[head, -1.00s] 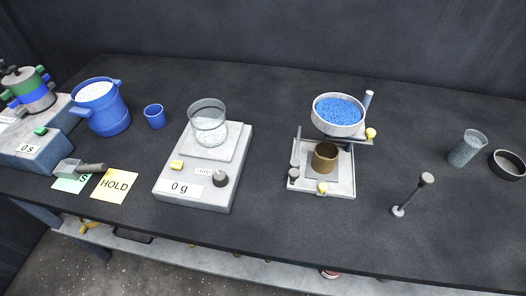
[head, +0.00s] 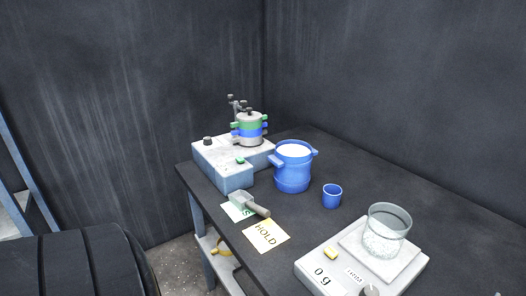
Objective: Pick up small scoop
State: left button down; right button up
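A small scoop (head: 251,204) with a clear-grey pan and a dark handle lies near the table's front left edge. Its pan is over a green card (head: 236,211), and its handle points right toward a yellow card (head: 266,235) marked HOLD. Neither of my grippers shows in the head view.
A blue bucket (head: 293,175) of white grains and a small blue cup (head: 332,196) stand behind the scoop. The vibrating screen (head: 223,168) with stacked sieves is at the back left. A scale (head: 318,272) reading 0 g carries a glass beaker (head: 386,232) at the right.

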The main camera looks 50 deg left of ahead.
aim_at(241, 199)
jog(key=u, duration=1.8)
